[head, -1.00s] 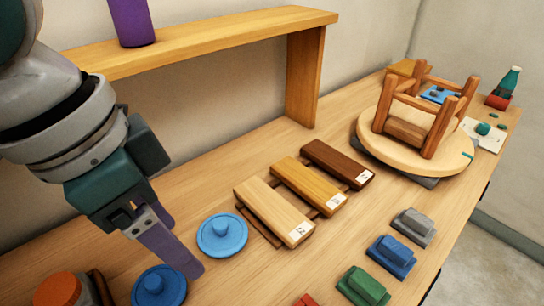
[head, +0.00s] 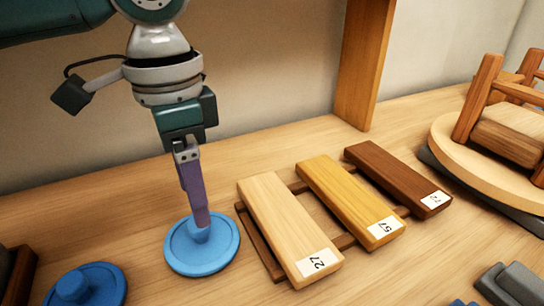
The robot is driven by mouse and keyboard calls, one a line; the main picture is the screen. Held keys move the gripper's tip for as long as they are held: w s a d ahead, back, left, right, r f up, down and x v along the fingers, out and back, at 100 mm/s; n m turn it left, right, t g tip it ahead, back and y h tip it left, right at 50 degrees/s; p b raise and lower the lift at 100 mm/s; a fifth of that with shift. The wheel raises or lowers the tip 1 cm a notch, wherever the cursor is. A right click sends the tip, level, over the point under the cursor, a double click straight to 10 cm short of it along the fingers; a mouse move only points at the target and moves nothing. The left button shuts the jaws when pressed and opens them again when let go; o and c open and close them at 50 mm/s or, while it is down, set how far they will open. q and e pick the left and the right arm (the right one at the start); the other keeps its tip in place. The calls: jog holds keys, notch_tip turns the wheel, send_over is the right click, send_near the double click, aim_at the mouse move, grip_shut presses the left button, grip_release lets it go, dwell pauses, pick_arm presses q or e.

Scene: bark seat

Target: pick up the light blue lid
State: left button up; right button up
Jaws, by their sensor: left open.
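The light blue lid (head: 222,252) lies flat on the wooden bench, left of the wood samples, with its knob upwards. My left gripper (head: 201,218) is directly above it, pointing down. Its purple fingers are open but seen nearly edge-on, one largely in front of the other. The fingertips are at the lid's knob and hide part of it. I cannot tell whether they touch it. A second, darker blue lid (head: 98,287) lies at the lower left, partly cut off by the frame edge. My right gripper is not in view.
Three wood samples, pale (head: 285,225), golden (head: 345,200) and dark brown (head: 395,177), lie on a rack just right of the lid. A shelf upright (head: 362,65) stands behind. A stool (head: 505,120) rests on a round board at the right. Grey blocks (head: 512,283) sit lower right.

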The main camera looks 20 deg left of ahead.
aim_at(201, 235)
pick_arm(q)
jog(key=f, duration=0.4)
jog(key=shift+s+a+f, duration=0.1)
jog(key=shift+s+f, duration=0.1)
jog(key=shift+f, duration=0.1)
jog(key=shift+c, duration=0.2)
grip_shut()
dwell(0.4)
